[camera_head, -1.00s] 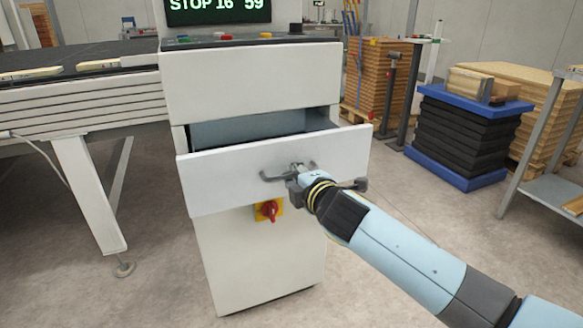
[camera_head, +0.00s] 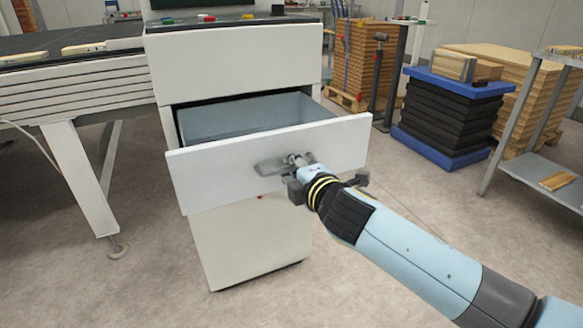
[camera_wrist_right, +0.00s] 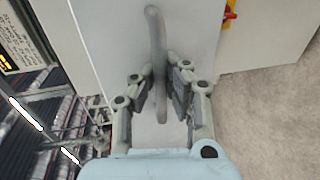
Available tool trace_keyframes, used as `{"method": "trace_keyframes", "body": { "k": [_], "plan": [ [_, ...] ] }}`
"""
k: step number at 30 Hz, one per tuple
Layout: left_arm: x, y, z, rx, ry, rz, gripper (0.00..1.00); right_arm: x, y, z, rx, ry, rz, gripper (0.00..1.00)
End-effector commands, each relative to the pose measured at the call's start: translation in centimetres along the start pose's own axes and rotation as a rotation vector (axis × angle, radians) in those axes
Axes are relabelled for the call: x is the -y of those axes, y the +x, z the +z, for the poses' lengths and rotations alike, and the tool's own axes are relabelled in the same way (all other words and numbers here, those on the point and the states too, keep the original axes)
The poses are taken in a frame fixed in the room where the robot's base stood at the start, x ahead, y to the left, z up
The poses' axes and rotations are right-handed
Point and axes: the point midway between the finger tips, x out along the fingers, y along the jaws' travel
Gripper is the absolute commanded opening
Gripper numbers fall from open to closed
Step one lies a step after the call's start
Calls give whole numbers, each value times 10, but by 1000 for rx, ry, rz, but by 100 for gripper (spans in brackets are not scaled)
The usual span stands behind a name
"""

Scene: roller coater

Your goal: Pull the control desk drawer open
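The control desk drawer (camera_head: 215,167) is part-way out of the white control desk (camera_head: 237,62). Its grey, empty-looking inside shows behind the front panel. The drawer handle (camera_head: 270,167) is a grey bar on that panel. My right gripper (camera_head: 296,161) is at the handle, reaching in from the lower right. In the right wrist view, the handle (camera_wrist_right: 156,40) runs between the two fingers of the right gripper (camera_wrist_right: 160,68), which are closed in around it. Part of the handle is hidden by the gripper in the head view. My left gripper is not in view.
A conveyor (camera_head: 75,88) stands close on the left. A blue-and-black stack (camera_head: 447,115) and a grey metal table (camera_head: 550,180) stand to the right. The floor in front of the desk is clear. A red switch shows only partly beneath the drawer.

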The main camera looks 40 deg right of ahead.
Motion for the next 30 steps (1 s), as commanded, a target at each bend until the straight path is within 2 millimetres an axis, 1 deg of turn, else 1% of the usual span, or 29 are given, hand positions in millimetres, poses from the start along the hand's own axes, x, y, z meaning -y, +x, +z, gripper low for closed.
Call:
{"method": "trace_keyframes", "body": {
  "k": [1,5,11,13,16,20,27,30],
  "plan": [
    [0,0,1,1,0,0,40,0,0,0,0,0,0,17],
    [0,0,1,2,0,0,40,0,0,0,0,0,0,34],
    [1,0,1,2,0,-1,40,0,0,0,0,0,0,34],
    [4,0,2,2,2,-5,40,0,-1,0,0,0,-1,34],
    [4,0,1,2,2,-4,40,1,-8,0,0,0,-1,34],
    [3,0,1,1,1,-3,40,2,-31,0,-1,0,-2,34],
    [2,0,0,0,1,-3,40,2,-85,0,0,0,-4,34],
    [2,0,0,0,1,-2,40,1,-102,0,0,0,-3,34]
  ]
}}
